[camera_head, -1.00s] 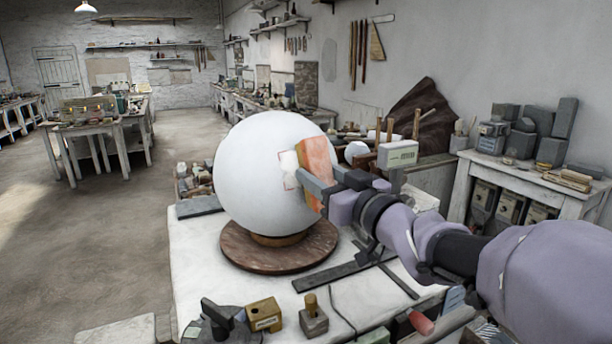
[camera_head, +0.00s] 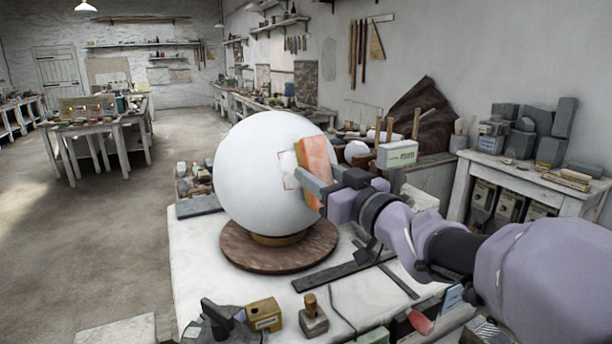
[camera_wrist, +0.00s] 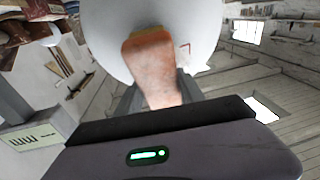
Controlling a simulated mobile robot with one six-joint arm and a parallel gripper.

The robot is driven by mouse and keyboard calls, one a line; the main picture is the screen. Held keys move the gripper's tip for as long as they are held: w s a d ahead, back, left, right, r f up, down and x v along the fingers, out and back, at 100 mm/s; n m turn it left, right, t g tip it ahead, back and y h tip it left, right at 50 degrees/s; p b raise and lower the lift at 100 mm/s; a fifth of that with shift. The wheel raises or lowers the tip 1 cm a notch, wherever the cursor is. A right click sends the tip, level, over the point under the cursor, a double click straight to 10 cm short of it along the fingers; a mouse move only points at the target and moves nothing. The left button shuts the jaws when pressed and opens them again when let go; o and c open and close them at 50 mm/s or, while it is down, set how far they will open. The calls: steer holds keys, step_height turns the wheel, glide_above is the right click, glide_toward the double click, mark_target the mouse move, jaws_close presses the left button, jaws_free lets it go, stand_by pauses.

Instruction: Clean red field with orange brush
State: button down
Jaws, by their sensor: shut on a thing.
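A large white plaster sphere (camera_head: 258,172) stands on a round wooden base on the white table. A small field with a thin red outline (camera_head: 288,169) is on its right side, partly hidden behind the brush. My gripper (camera_head: 316,186) is shut on the orange brush (camera_head: 316,165), beside the sphere at this field. In the wrist view the brush (camera_wrist: 152,68) reaches from the gripper to the sphere (camera_wrist: 205,25), and a corner of the red outline shows to its right. The brush appears to touch the sphere, but the contact is hidden.
The round wooden base (camera_head: 278,252) sits on the white table (camera_head: 195,255). A yellow-brown block (camera_head: 264,315), a stamp-like tool (camera_head: 313,318) and a dark metal bar (camera_head: 335,272) lie in front. A smaller white ball (camera_head: 355,150) is behind my gripper.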

steer(key=shift+w+a+r+p, duration=0.2)
steer(key=shift+r+p, duration=0.2)
steer(key=shift+r, duration=0.15)
steer(key=shift+w+a+r+p, duration=0.1)
steer(key=shift+w+r+p, duration=0.05)
steer(key=shift+r+p, duration=0.3)
steer(key=shift+s+d+f+b, duration=0.15)
steer(key=shift+s+f+b, duration=0.05)
steer(key=shift+f+b, duration=0.5)
steer(key=shift+s+d+f+b, duration=0.2)
steer(key=shift+f+b, duration=0.45)
steer(key=shift+f, duration=0.15)
steer(key=shift+s+d+f+b, duration=0.15)
steer(key=shift+s+f+b, duration=0.05)
steer(key=shift+f+b, duration=0.5)
steer(key=r+p, duration=0.2)
steer(key=r, duration=0.1)
steer(key=w+a+r+p, duration=0.1)
steer(key=p, duration=0.1)
steer(key=shift+w+r, duration=0.1)
steer(key=shift+r, duration=0.1)
steer(key=shift+d+f, duration=0.1)
steer(key=shift+f, duration=0.1)
